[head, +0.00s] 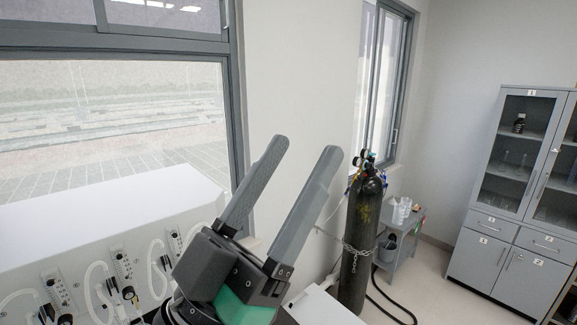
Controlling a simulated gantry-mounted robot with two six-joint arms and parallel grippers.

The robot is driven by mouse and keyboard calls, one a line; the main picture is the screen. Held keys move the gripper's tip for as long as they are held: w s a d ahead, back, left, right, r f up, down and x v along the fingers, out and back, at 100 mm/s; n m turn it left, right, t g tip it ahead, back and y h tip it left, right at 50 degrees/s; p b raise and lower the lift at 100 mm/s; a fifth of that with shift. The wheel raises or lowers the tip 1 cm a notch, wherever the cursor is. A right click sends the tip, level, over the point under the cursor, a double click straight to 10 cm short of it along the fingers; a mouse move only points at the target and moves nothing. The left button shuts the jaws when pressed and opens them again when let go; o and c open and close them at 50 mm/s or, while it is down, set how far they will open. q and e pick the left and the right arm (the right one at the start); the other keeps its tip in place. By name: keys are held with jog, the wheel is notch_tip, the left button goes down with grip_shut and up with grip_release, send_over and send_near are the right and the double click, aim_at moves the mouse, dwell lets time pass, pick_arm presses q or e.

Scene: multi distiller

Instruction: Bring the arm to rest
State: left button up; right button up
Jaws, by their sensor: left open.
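My left gripper (304,168) is in the lower middle of the head view, with its two grey fingers pointing up. The fingers are spread apart with nothing between them; the wall and window frame show behind. The dark gripper body with a green patch is below the fingers, at the bottom of the picture. No object is held. My right gripper is not in the picture.
A white distiller unit (105,215) with hoses and sockets on its front stands at the left. A dark gas cylinder (360,235), chained, stands right of the gripper. A small grey side table (405,238) and a glass-fronted cabinet (505,240) stand farther right. Open floor (440,285) lies between.

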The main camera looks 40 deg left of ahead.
pick_arm(q)
jog(key=shift+s+d+r+m+h, duration=0.2)
jog(key=shift+s+r+h, duration=0.1)
jog(key=shift+r, duration=0.15)
jog(key=shift+s+d+r+m+h, duration=0.2)
jog(key=shift+s+r, duration=0.1)
jog(key=shift+r, duration=0.15)
notch_tip(320, 180, up, 10)
jog(key=p, duration=1)
jog(key=shift+a+r+y+p, duration=0.2)
jog(key=shift+r+y+p, duration=0.05)
jog(key=shift+y+p, duration=0.05)
